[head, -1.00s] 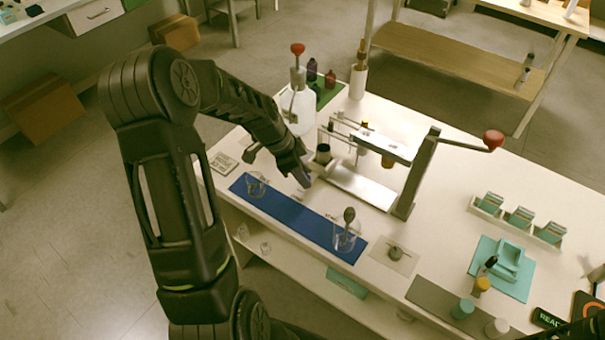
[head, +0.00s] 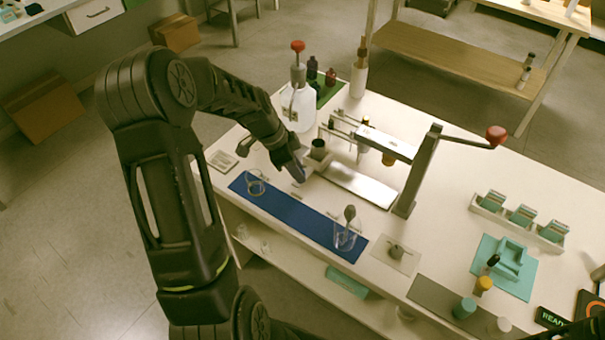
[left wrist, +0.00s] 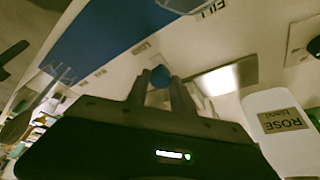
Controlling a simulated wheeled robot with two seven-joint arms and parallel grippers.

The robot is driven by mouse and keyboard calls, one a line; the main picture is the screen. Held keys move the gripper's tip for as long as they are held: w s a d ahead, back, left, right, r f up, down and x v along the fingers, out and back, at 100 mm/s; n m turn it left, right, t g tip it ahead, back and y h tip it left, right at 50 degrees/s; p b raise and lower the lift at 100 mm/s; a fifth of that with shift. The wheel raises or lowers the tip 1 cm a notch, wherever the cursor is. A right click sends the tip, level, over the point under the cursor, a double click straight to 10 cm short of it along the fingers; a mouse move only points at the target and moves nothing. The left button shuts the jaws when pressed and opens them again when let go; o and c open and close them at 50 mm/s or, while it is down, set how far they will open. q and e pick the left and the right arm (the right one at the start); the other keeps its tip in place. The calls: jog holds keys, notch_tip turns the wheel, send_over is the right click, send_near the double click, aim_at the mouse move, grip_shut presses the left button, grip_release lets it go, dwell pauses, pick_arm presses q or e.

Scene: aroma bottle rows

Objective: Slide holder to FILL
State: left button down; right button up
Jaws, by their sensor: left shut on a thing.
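The holder (head: 315,160) is a pale carriage with a dark cup in it, at the left end of a shiny metal track (head: 358,184). My left gripper (head: 299,174) is at the holder's near left side, shut on a part of it that the fingers mostly hide in the head view. In the left wrist view a round blue knob (left wrist: 160,75) shows between the fingertips. The FILL label (left wrist: 213,10) is printed on the white top in the left wrist view. My right gripper is not in view.
A blue mat (head: 295,215) with a glass at each end lies in front. A large clear bottle with a red knob (head: 297,105) stands behind the gripper. A lever press (head: 415,175) with a red handle stands right of the track. A ROSE-labelled container (left wrist: 280,130) shows close by.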

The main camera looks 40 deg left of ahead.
pick_arm(q)
jog(key=a+b, duration=0.1)
jog(key=a, duration=0.3)
jog(key=a+b, duration=0.2)
jog(key=a, duration=0.2)
jog(key=shift+a+f, duration=0.2)
jog(key=shift+a, duration=0.2)
jog(key=shift+s+a+r+b, duration=0.1)
jog(key=shift+a+b, duration=0.2)
jog(key=shift+a, duration=0.1)
jog(key=shift+a+r, duration=0.1)
jog(key=shift+r, duration=0.05)
jog(key=c, duration=1.1)
grip_release()
jog(key=v, duration=0.7)
jog(key=shift+a+r, duration=0.15)
jog(key=shift+r, duration=0.15)
jog(key=shift+s, duration=0.15)
